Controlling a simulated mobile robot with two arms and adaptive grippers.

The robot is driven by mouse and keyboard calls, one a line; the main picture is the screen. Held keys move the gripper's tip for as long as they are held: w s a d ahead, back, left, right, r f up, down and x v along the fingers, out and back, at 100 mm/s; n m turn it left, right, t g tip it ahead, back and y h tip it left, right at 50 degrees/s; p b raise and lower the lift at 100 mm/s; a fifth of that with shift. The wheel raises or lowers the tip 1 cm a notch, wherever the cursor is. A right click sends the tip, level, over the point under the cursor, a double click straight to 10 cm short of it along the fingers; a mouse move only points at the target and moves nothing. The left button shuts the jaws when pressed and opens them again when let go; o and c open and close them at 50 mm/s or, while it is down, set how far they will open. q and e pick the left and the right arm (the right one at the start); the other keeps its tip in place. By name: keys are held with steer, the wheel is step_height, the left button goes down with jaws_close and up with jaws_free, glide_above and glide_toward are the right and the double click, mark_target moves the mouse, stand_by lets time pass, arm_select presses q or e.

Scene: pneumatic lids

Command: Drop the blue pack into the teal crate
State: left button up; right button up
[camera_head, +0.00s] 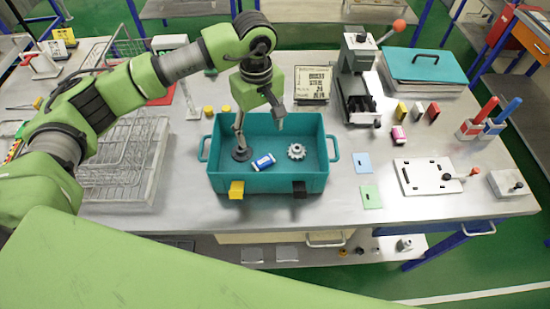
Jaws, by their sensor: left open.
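The teal crate (268,183) stands open on the metal table in the middle of the head view. The blue pack (263,162), blue with white, lies tilted on the crate floor, left of its middle. My left gripper (260,136) reaches down over the crate's back left part. It is open, its fingers spread apart, and the pack lies just below and apart from them. The far left corner inside the crate is partly hidden by the gripper. My right gripper is not in view.
A silver gear (296,151) lies in the crate, right of the pack. A wire basket (120,160) stands left of the crate under my left arm. A grey press (357,80) stands behind right. A white plate (428,178) and small cards lie right of the crate.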

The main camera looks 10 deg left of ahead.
arm_select(q)
step_height(320, 180, up, 10)
steer(key=shift+r, duration=0.25)
steer(key=shift+f, duration=0.1)
stand_by(0.4)
